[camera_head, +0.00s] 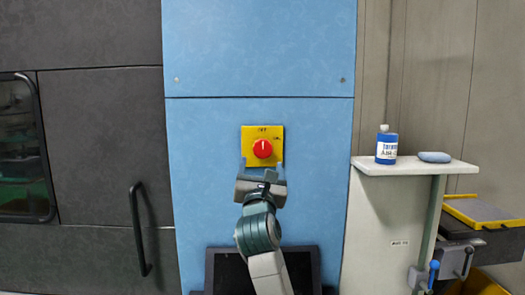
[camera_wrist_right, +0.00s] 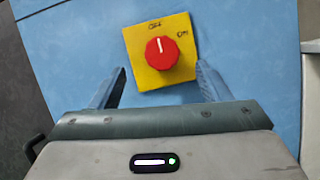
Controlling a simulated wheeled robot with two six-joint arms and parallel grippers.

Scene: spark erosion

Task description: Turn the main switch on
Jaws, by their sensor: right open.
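The main switch is a red round knob (camera_head: 262,149) on a yellow square plate (camera_head: 248,133), mounted on a blue cabinet panel. In the right wrist view the knob (camera_wrist_right: 162,53) has a white mark pointing up toward the "OFF" lettering. "ON" is written at the plate's upper right (camera_wrist_right: 183,35). My right gripper (camera_head: 262,165) is just below the knob in the head view. In the right wrist view its two blue fingers (camera_wrist_right: 160,80) are spread apart, one to each side of the plate's lower part, with nothing between them gripped. My left gripper is not in view.
A white shelf (camera_head: 410,168) at right holds a blue-and-white bottle (camera_head: 387,147) and a blue bar of soap-like shape (camera_head: 434,157). A dark cabinet door with a black handle (camera_head: 139,230) is at left. A dark screen-like panel (camera_head: 306,268) sits below the switch.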

